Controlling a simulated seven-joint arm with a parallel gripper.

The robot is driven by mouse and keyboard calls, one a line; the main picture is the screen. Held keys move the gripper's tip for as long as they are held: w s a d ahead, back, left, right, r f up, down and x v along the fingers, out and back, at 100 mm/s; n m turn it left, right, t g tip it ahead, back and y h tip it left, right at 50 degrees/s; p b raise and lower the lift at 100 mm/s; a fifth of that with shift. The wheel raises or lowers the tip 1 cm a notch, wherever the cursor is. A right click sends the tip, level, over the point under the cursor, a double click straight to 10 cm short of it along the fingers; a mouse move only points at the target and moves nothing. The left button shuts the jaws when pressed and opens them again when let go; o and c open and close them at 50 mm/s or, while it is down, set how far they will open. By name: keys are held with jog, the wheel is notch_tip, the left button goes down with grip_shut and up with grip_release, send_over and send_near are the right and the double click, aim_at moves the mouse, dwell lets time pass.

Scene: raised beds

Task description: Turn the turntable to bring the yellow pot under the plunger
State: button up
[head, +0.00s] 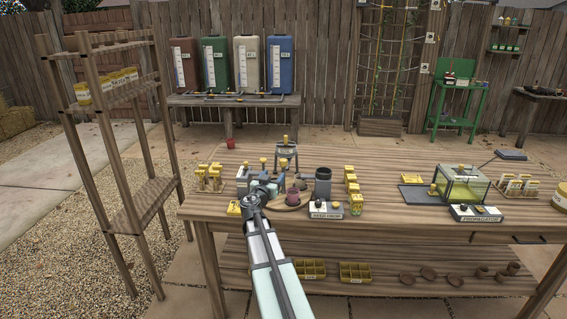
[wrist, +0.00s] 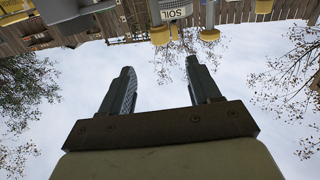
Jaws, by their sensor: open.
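The turntable (head: 289,206) is a round wooden disc on the workbench, partly hidden behind my gripper. A dark reddish pot (head: 292,197) stands on it. I cannot make out a yellow pot on the disc. A small metal stand with a yellow knob (head: 286,146) stands behind it; I cannot tell whether this is the plunger. My gripper (head: 262,185) is over the bench at the disc's left side. In the wrist view my gripper (wrist: 160,75) is open, with sky between its fingers and nothing held.
A grey block (head: 243,180) stands left of my gripper. A dark cylinder (head: 322,182) and a labelled white box (head: 326,210) stand right of the disc, near yellow packets (head: 352,190). A clear-sided box (head: 464,186) is farther right. A SOIL container (wrist: 176,11) tops the wrist view.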

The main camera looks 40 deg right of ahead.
aim_at(283, 159)
jog(key=x, duration=1.3)
jog(key=shift+w+d, duration=0.15)
jog(key=shift+w, duration=0.05)
jog(key=shift+c, duration=0.3)
jog(key=c, duration=0.9)
jog(key=shift+w+m+g+h, duration=0.15)
jog(key=shift+m+g+h, duration=0.35)
jog(key=shift+m+g, duration=0.3)
jog(key=m+g+h, duration=0.1)
jog(key=m+g, duration=0.1)
jog(key=g, duration=0.2)
jog(key=shift+m, duration=0.3)
jog(key=shift+g, duration=0.5)
